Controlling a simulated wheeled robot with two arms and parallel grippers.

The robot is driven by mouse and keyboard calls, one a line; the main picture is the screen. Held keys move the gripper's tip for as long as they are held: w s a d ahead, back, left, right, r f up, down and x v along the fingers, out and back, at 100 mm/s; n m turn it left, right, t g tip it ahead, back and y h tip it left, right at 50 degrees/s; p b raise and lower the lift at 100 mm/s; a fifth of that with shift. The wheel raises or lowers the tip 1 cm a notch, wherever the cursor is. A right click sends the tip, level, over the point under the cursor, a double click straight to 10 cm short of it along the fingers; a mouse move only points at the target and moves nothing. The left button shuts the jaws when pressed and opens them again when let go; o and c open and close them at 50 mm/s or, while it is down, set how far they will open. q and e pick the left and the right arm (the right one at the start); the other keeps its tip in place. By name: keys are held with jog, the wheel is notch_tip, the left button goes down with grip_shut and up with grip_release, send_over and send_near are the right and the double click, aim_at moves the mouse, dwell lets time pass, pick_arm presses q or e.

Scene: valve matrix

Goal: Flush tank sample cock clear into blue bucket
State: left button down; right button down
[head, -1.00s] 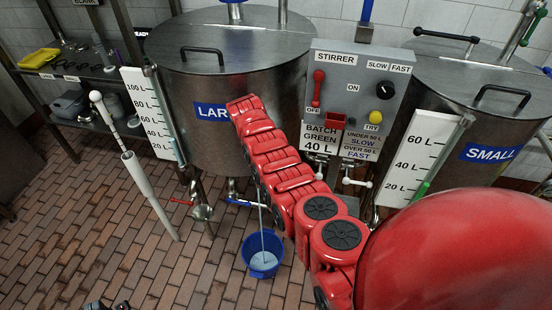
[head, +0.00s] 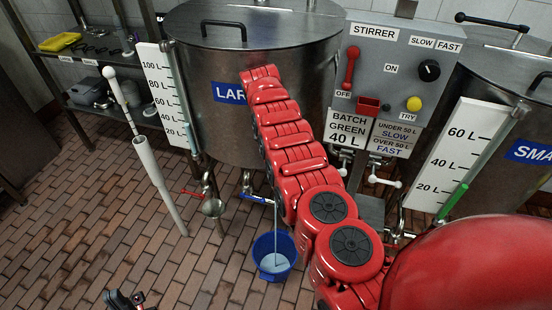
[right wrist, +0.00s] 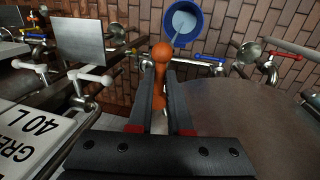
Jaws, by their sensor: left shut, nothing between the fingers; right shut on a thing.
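The blue bucket (head: 262,248) stands on the brick floor below the large tank (head: 215,115), with pale liquid inside. A thin pale stream falls into it from beneath the tank. The bucket also shows at the top of the right wrist view (right wrist: 169,12). My right gripper (right wrist: 161,88) is shut on an orange-brown handle (right wrist: 160,62), probably the sample cock's; its outlet is not clear. In the head view my red right arm hides this gripper. My left gripper (head: 122,298) is shut and empty at the bottom edge, partly cut off.
A stirrer panel (head: 385,60) stands between the large tank and the small tank (head: 525,115). Red (head: 192,193) and blue (head: 255,199) valve levers sit low on the large tank. A white dipstick tube (head: 158,180) stands left.

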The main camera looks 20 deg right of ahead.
dwell(0.4)
jog(key=c, duration=0.8)
grip_release()
jog(key=shift+c, duration=0.2)
jog(key=shift+r, duration=0.1)
